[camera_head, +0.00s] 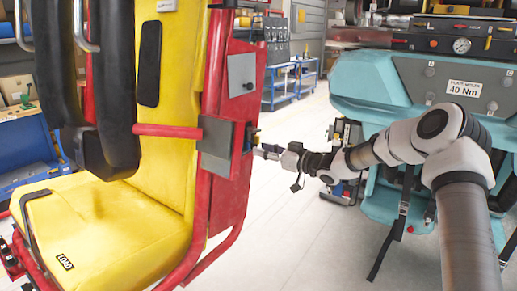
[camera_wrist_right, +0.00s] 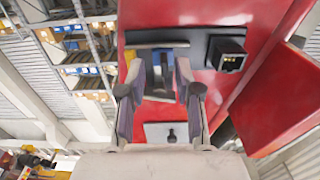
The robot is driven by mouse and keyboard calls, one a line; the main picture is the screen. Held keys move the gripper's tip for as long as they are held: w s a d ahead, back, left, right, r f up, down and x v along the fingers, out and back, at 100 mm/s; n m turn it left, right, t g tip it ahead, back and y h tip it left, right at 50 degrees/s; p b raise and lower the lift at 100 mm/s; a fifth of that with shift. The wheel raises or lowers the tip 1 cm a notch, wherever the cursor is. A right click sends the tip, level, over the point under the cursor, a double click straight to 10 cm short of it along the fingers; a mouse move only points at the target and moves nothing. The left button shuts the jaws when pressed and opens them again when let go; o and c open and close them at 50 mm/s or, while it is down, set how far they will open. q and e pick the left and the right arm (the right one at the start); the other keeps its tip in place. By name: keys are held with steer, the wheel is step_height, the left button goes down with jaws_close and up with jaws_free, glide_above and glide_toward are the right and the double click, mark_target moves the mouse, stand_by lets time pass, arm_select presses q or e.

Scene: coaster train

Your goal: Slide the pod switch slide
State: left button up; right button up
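The pod is the yellow seat (camera_head: 110,215) with a red frame (camera_head: 232,185). On the frame's side, a small blue and yellow fitting (camera_head: 251,138) shows at my right gripper (camera_head: 262,151). In the right wrist view the red panel (camera_wrist_right: 215,100) fills the middle, with a grey, blue and yellow slide fitting (camera_wrist_right: 157,55) on it. My right gripper's two fingers (camera_wrist_right: 160,75) are apart in front of this fitting, with red panel showing between them. They hide part of it, and I cannot tell whether they touch it. My left gripper is not in view.
A black socket box (camera_wrist_right: 228,53) sits right of the fitting, and a grey plate with a keyhole-like mark (camera_wrist_right: 166,132) lies below it. A teal machine (camera_head: 390,90) stands at the right. A blue cart (camera_head: 290,85) is behind; pale floor (camera_head: 290,230) is open between.

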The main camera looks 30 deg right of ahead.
mark_target(253, 146)
steer(key=shift+x, duration=0.85)
steer(key=shift+a+r, duration=0.3)
steer(key=shift+a, duration=0.05)
steer(key=shift+w+f, duration=0.1)
steer(key=shift+w, duration=0.05)
jaws_close()
